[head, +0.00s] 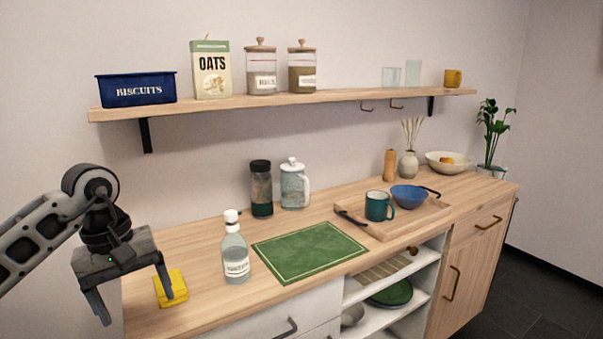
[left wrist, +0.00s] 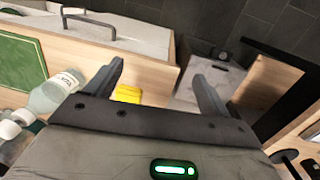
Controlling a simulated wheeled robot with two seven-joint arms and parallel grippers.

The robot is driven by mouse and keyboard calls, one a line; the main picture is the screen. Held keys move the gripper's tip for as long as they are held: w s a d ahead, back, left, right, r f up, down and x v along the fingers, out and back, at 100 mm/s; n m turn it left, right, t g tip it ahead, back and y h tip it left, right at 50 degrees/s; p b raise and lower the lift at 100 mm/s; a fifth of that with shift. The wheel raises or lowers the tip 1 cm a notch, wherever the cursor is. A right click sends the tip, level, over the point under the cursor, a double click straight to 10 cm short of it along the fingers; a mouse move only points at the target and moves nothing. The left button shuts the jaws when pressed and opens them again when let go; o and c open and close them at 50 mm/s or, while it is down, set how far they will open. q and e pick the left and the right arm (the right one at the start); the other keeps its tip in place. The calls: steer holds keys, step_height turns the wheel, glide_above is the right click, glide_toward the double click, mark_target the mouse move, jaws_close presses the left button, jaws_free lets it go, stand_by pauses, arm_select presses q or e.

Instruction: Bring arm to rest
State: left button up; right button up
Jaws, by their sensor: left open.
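My left gripper (head: 133,292) is open and empty at the left of the head view, by the left end of the wooden counter (head: 205,309). My right gripper is in neither view.
A clear bottle (head: 235,250) stands right of the sponge, near the green mat (head: 310,252). A wooden tray (head: 390,228) holds a teal mug (head: 378,206) and blue bowl (head: 408,196). A loaded shelf (head: 330,97) hangs above. Open floor (left wrist: 232,22) shows past the counter end.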

arm_select(q)
steer(key=s+d+f+n+g+h, duration=0.1)
steer(key=s+d+f+n+h, duration=0.3)
steer(key=d, duration=0.6)
steer(key=s+d+f+n+g+h, duration=0.1)
steer(key=d+h, duration=0.5)
steer(key=d, duration=0.3)
steer(key=s+d+r+n+t+h, duration=0.2)
steer(key=d+r+n+t+h, duration=0.15)
steer(key=d+n+h, duration=0.5)
steer(key=w+a+f+m+t+y, duration=0.1)
steer(key=a+f+m+t+y, duration=0.6)
steer(key=m, duration=1)
steer(key=a+f+m+t+y, duration=0.3)
steer(key=a+m+t+y, duration=0.4)
steer(key=m, duration=1)
steer(key=s+a+f+n+g+y, duration=0.1)
steer(key=s+f+n+g, duration=0.4)
steer(key=s+f+n, duration=0.5)
step_height(320, 180, down, 3)
steer(key=shift+s+a+n+y, duration=0.15)
steer(key=shift+s+n+y, duration=0.15)
steer(key=shift+n+y, duration=0.55)
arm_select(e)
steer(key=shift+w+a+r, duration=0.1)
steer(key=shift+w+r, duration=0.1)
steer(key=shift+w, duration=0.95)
